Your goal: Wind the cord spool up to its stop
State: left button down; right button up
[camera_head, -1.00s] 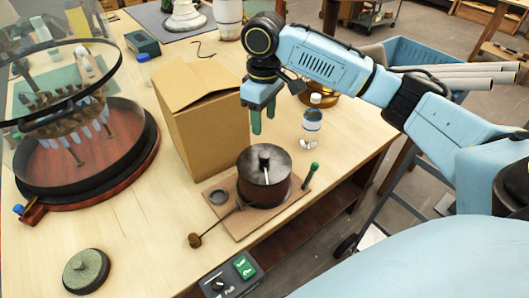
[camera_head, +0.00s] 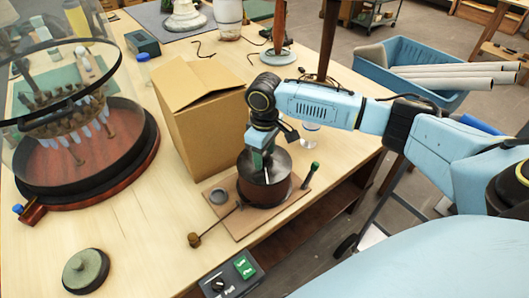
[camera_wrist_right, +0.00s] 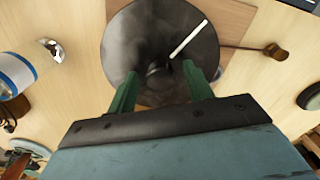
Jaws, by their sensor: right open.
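The cord spool (camera_head: 266,191) is a dark round drum on a small wooden board (camera_head: 238,222) near the table's front edge. In the right wrist view the drum's flat top (camera_wrist_right: 140,40) has a small centre knob (camera_wrist_right: 158,76) and a white line running outward. A thin crank with a brown knob (camera_head: 194,240) reaches out from the drum's side. My right gripper (camera_head: 259,160) is at the drum's top, its green fingers open. In the wrist view the right gripper (camera_wrist_right: 160,88) has one finger on each side of the knob, with gaps visible. My left gripper is out of view.
A cardboard box (camera_head: 205,122) stands close behind the spool. A green-tipped tool (camera_head: 311,175) lies at the board's right. A bottle (camera_head: 311,136) is partly hidden by my arm. A control box (camera_head: 232,275) sits at the front edge. A glass-domed base (camera_head: 85,165) is at left.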

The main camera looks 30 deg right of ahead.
grip_shut()
dwell(0.3)
